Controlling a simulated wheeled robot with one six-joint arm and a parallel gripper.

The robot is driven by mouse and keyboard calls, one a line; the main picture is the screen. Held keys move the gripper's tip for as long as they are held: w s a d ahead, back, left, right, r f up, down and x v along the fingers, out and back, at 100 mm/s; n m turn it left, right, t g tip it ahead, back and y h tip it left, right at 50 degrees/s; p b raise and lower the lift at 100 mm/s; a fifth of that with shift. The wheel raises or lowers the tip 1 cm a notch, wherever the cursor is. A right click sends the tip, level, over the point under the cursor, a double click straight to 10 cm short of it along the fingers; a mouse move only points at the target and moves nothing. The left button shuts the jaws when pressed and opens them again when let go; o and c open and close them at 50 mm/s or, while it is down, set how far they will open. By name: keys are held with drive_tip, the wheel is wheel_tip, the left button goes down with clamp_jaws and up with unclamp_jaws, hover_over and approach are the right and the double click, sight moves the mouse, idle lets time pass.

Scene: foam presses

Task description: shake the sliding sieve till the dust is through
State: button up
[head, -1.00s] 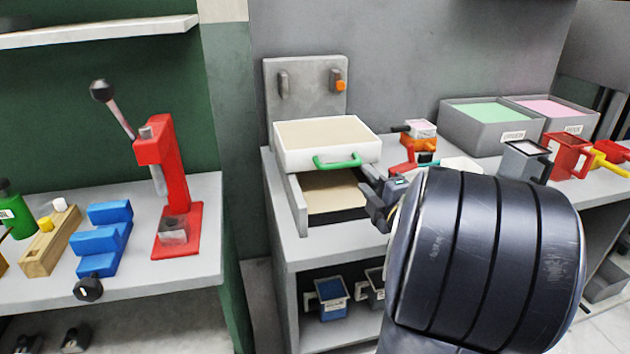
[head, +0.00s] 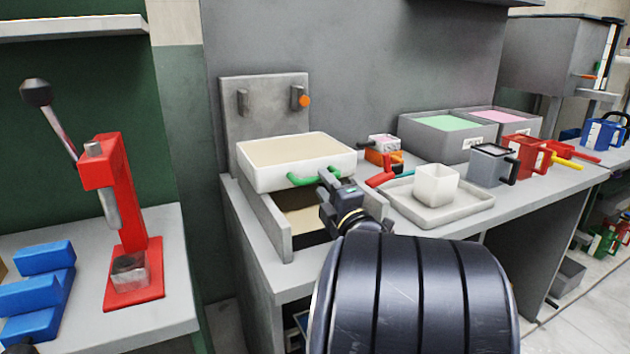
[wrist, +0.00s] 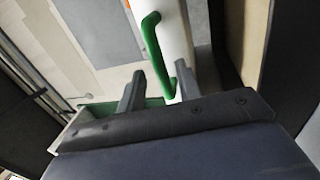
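The sliding sieve is a white tray with a beige bed (head: 296,150), sitting on a grey frame (head: 280,235) in the head view. Beige material shows in the frame below it. A green handle (head: 302,180) is on its front; in the wrist view the handle (wrist: 152,40) runs down along the white wall. My gripper (head: 326,180) is at the handle's right end. In the wrist view its fingers (wrist: 160,85) are apart, with the lower end of the handle near or between them. I cannot tell whether they touch it.
A white cup (head: 436,184) stands in a pale tray (head: 440,212) right of the sieve. Bins with green (head: 442,124) and pink (head: 497,117) contents stand behind. A red press (head: 125,220) and blue blocks (head: 38,290) are on the left bench.

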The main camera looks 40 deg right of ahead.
sight(321, 181)
drive_tip(key=shift+x, duration=1.6)
clamp_jaws()
